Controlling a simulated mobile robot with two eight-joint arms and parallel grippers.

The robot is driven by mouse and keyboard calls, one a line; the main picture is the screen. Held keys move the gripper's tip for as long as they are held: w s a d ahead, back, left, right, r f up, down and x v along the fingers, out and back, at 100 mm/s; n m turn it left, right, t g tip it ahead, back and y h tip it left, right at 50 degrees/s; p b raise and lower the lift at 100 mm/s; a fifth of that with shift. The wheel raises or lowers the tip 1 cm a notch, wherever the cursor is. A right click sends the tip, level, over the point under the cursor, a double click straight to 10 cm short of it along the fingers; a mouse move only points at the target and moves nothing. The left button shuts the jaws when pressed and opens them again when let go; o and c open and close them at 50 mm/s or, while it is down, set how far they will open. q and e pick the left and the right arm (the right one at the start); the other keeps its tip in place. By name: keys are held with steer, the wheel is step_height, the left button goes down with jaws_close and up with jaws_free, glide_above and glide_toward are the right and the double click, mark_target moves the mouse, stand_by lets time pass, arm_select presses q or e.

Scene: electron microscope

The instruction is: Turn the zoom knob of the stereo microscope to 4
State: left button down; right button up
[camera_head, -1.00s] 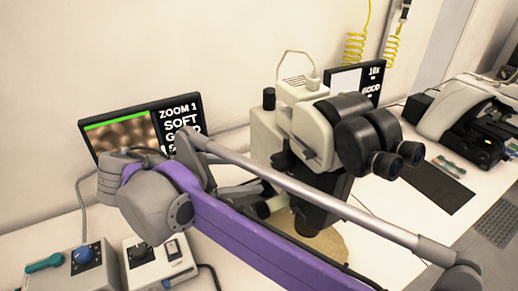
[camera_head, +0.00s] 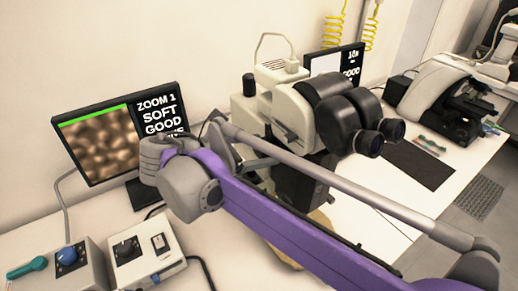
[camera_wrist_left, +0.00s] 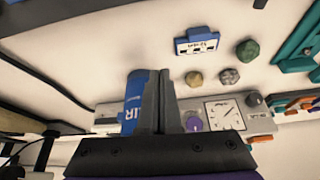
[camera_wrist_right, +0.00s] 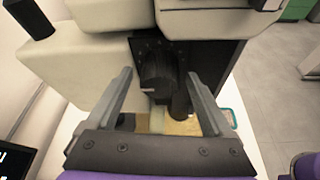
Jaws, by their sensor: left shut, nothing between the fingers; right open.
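The stereo microscope (camera_head: 308,110) stands on the white bench in the head view, with its twin eyepieces facing right. Its dark zoom knob (camera_wrist_right: 155,75), with a pale pointer mark, sits on a black side plate in the right wrist view. My right gripper (camera_wrist_right: 158,76) is open, with one finger on each side of the knob in that view; contact cannot be made out. The left monitor (camera_head: 120,128) reads ZOOM 1, SOFT and GOOD, with the last line partly covered by my right arm. My left gripper (camera_wrist_left: 160,74) is shut and empty, away from the microscope.
Two control boxes (camera_head: 145,250) stand at the front left. A second screen (camera_head: 337,66) is behind the microscope, and another microscope (camera_head: 445,100) stands right. A blue can (camera_wrist_left: 134,100), several rocks (camera_wrist_left: 229,76) and a dial panel (camera_wrist_left: 225,112) are near my left gripper.

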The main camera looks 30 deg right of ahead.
jaws_close()
stand_by(0.4)
arm_select(q)
steer(key=shift+r, duration=0.2)
steer(key=shift+w+r+p, duration=0.1)
steer(key=shift+r+p, duration=0.8)
steer(key=shift+p, duration=0.15)
arm_select(e)
steer(key=m+t, duration=0.2)
steer(key=shift+r+m, duration=0.1)
steer(key=shift+m, duration=0.2)
steer(key=m+t+p, duration=0.1)
steer(key=m, duration=0.2)
steer(key=shift+t+h, duration=0.3)
steer(key=shift+t, duration=0.1)
steer(key=m+t+h+p, duration=0.1)
steer(key=m, duration=0.2)
steer(key=shift+m+t, duration=0.4)
arm_select(q)
steer(key=shift+w+r, duration=0.2)
steer(key=shift+r, duration=0.9)
arm_select(e)
steer(key=m, duration=0.2)
steer(key=m+t+h, duration=0.1)
steer(key=m, duration=0.1)
steer(key=shift+h, duration=0.3)
steer(key=shift+m, duration=0.3)
